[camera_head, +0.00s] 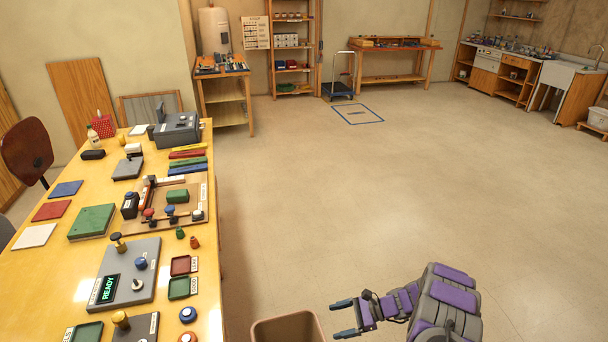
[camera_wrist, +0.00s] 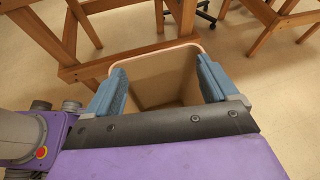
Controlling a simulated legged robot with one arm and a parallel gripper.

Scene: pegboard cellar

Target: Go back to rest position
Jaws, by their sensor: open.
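My gripper (camera_head: 344,318) is at the lower middle of the head view, on my grey and purple arm. Its two blue fingers are spread apart with nothing between them. It is over open floor, right of the brown bin and clear of the yellow table. In the wrist view my gripper (camera_wrist: 162,88) also shows open, its fingers on either side of the opening of the bin (camera_wrist: 152,60), which lies beyond them. The bin looks empty where I can see inside.
The yellow table (camera_head: 50,270) at the left carries a panel reading READY (camera_head: 138,265), a wooden board fixture (camera_head: 193,213), small trays and coloured plates. The brown bin (camera_head: 290,326) stands beside its front right edge. The floor (camera_head: 400,180) to the right is wide and clear.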

